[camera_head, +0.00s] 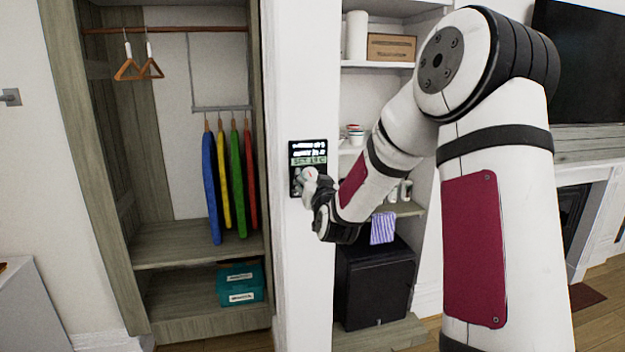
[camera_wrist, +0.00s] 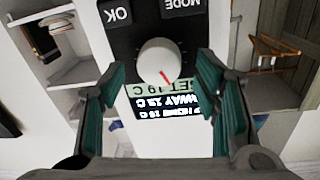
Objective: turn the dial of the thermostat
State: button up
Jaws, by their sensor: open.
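The thermostat (camera_head: 296,148) is a black panel on the white wall post between the wardrobe and the shelf niche. Its round white dial (camera_wrist: 158,62) with a red pointer mark shows upside down in the wrist view, beside the OK and MODE buttons. The lit display (camera_wrist: 140,93) seems to read SET 19 C. My gripper (camera_wrist: 162,68) is open, with its teal-padded fingers on either side of the dial. Gaps show between the pads and the dial. In the head view my gripper (camera_head: 318,190) is at the thermostat's lower part and covers some of it.
An open wardrobe (camera_head: 160,255) with hangers, coloured garments (camera_head: 212,185) and a teal box (camera_head: 240,284) stands left of the post. Shelves (camera_head: 375,64) and a black cabinet (camera_head: 375,285) are right of it, behind my arm.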

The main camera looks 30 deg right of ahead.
jog(key=shift+w+d, duration=0.2)
jog(key=shift+w, duration=0.4)
jog(key=c, duration=1.2)
jog(key=shift+o, duration=0.2)
jog(key=shift+s+r+m+p, duration=0.1)
jog(key=shift+m+p, duration=0.3)
jog(key=shift+m, duration=0.2)
jog(key=shift+s+r+m+p, duration=0.1)
jog(key=shift+m+p, duration=0.3)
jog(key=shift+m, duration=0.2)
jog(key=shift+w+f+m+p, duration=0.1)
jog(key=shift+m+p, duration=0.15)
jog(key=shift+m, duration=0.35)
jog(key=shift+w+f+m+p, duration=0.1)
jog(key=shift+m+p, duration=0.15)
jog(key=shift+m, duration=0.35)
jog(key=o, duration=1.2)
jog(key=shift+c, duration=0.2)
